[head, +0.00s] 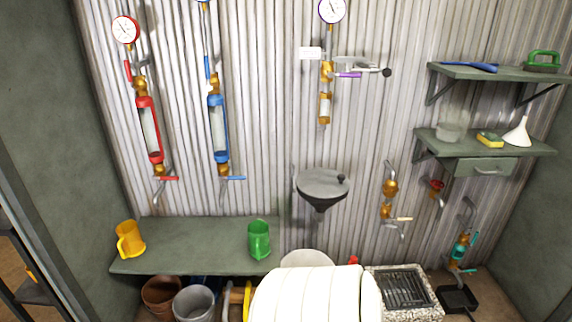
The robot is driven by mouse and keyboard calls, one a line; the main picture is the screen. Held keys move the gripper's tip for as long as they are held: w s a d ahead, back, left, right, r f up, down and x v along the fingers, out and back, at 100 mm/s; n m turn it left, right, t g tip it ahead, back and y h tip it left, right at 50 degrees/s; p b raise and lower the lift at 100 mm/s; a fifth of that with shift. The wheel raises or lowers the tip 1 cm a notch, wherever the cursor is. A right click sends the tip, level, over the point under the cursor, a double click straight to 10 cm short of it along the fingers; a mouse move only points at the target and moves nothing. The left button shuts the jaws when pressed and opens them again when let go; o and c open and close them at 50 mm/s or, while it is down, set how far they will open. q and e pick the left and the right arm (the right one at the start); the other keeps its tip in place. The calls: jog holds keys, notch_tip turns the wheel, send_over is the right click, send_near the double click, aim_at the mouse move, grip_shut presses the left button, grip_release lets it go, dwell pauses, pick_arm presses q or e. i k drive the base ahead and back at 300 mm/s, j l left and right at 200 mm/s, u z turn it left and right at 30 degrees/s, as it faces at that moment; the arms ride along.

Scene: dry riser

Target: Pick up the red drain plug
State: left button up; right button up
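A small red object (353,260) shows low in the head view, just left of the floor grate. A large white ribbed shape in front hides its lower part, so I cannot tell for sure that it is the drain plug. Another small red piece (436,186) sits on a pipe fitting at the wall on the right, below the shelves. It looks like a small cup or cap, and its exact kind is unclear. Neither of my grippers shows in the head view.
Pots (194,303) stand below. A grey funnel basin (322,186) juts from the wall.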

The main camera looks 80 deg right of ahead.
aim_at(353, 259)
jog(key=z, duration=2.2)
